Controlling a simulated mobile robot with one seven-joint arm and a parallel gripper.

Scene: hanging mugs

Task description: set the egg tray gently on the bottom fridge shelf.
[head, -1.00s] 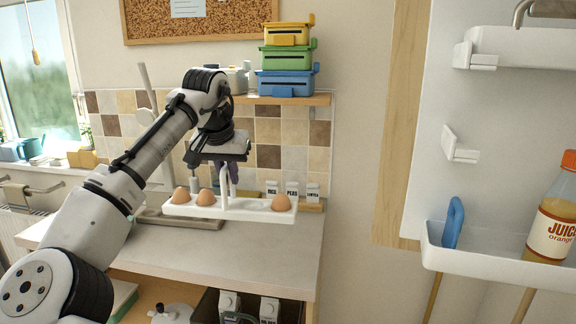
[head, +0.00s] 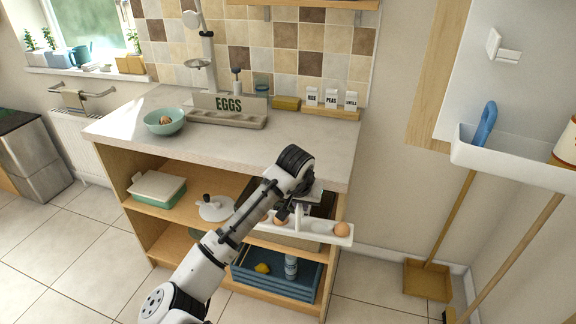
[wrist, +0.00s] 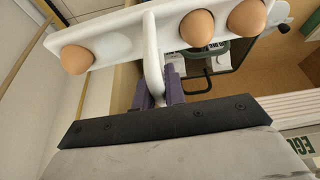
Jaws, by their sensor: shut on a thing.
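The white egg tray (head: 318,230) hangs level in front of the cabinet, below the countertop. It has an upright middle handle, which shows in the wrist view (wrist: 152,60). My gripper (wrist: 158,95) is shut on that handle with its purple fingers. In the wrist view one egg (wrist: 75,59) sits at the left end, and two eggs (wrist: 197,27) sit on the right side. In the head view my arm partly hides the tray's left end. A white fridge-door-like panel with a door bin (head: 500,158) stands at right. The bottom fridge shelf is not in view.
The counter (head: 290,140) holds a bowl (head: 165,121) and an EGGS rack (head: 228,110). The floor in front has free room.

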